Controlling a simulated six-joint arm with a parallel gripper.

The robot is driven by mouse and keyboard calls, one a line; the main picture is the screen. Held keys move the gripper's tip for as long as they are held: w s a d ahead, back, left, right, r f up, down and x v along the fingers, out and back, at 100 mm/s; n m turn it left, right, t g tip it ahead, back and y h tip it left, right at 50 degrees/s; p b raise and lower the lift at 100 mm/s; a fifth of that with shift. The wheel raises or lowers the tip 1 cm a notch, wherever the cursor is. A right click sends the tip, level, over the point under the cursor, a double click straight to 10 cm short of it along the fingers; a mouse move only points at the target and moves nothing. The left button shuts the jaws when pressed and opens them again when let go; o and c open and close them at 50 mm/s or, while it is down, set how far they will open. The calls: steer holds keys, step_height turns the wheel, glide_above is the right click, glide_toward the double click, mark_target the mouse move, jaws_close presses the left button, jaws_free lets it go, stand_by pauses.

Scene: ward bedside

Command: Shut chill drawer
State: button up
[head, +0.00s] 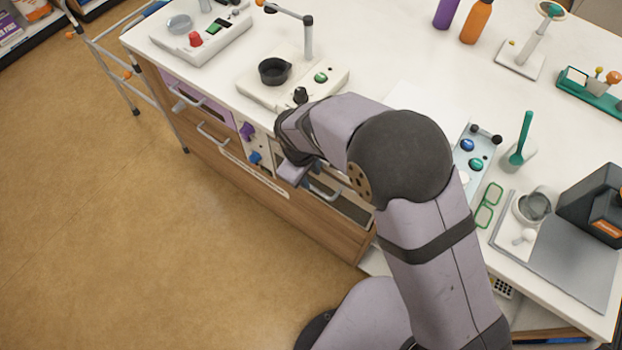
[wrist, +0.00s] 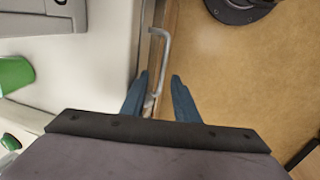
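A drawer with a grey bar handle (head: 325,190) is in the cabinet front, just right of my gripper's body in the head view. I cannot read a label that marks it as the chill drawer, and my arm hides part of it. In the wrist view, a metal bar handle (wrist: 160,45) stands off a pale front edge. My gripper (wrist: 160,76) has two blue fingers apart, with a clear gap. The handle's near end lies at the gap, close to the left finger; I cannot tell whether they touch. Nothing is held.
Further left are a purple-fronted drawer (head: 187,98) and another handle (head: 212,136), with purple and blue knobs (head: 247,131) beside them. The white counter (head: 400,50) above carries several devices and bottles. The floor (head: 120,220) in front is clear. A walking frame (head: 120,75) stands at left.

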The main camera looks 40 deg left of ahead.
steer(key=shift+s+r, duration=0.2)
steer(key=shift+r, duration=0.9)
steer(key=s+d+f+m+g+h, duration=0.1)
steer(key=s+d+m+g, duration=0.2)
steer(key=d, duration=0.5)
steer(key=s+d+f+m+h, duration=0.1)
steer(key=s+d+m+h, duration=0.1)
steer(key=s+d, duration=0.5)
steer(key=w+d+r+m+y, duration=0.1)
steer(key=w+d+r+m, duration=0.2)
steer(key=d, duration=0.5)
steer(key=w+d+r+m+y, duration=0.1)
steer(key=w+d+r+m, duration=0.2)
steer(key=d, duration=0.6)
steer(key=w+d+r+m+y, duration=0.1)
steer(key=w+d+r+m, duration=0.2)
steer(key=d+m, duration=0.4)
steer(key=shift+d+r+t, duration=0.4)
steer(key=shift+d+r, duration=0.2)
steer(key=shift+d, duration=0.4)
